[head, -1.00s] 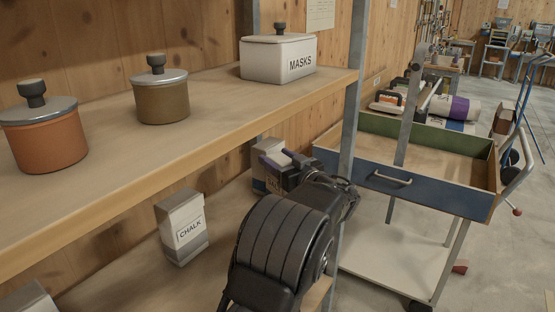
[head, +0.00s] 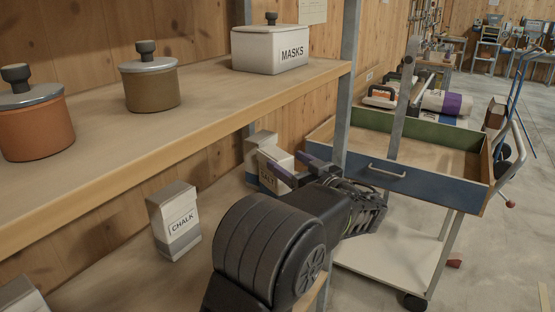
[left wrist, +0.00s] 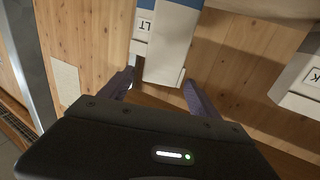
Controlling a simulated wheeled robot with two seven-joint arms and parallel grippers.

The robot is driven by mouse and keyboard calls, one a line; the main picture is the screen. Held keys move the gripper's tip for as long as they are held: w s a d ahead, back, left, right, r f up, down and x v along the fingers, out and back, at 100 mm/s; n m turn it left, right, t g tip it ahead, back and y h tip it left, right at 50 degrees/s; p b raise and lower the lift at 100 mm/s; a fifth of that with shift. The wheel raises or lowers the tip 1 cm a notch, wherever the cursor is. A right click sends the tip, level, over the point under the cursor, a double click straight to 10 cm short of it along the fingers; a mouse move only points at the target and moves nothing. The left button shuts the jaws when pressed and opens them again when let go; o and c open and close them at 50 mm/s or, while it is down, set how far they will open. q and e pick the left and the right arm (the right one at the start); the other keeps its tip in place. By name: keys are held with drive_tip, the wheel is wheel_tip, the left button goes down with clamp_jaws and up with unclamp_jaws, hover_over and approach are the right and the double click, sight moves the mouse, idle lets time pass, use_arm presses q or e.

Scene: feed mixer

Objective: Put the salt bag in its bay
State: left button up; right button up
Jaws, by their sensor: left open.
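The salt bag (head: 279,158) is white with a partly hidden dark label, on the lower shelf near the metal post. A second pale carton (head: 259,142) stands close behind it on the left. My left gripper (head: 284,167) is open at the salt bag and covers part of it. In the left wrist view its fingers (left wrist: 159,80) are spread around the near ends of a plain white, blue-banded face (left wrist: 172,45) and a face lettered "LT" (left wrist: 142,28). Contact cannot be told. I cannot make out the salt bag's bay. My right gripper is not in view.
A chalk bag (head: 174,222) stands on the lower shelf to the left. The upper shelf (head: 205,110) overhangs, bearing two lidded pots and the MASKS box (head: 270,50). The shelf post (head: 346,85) is close right of my gripper. A drawer trolley (head: 410,185) stands beyond.

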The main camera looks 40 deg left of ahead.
use_arm(q)
drive_tip(key=shift+v, duration=1.75)
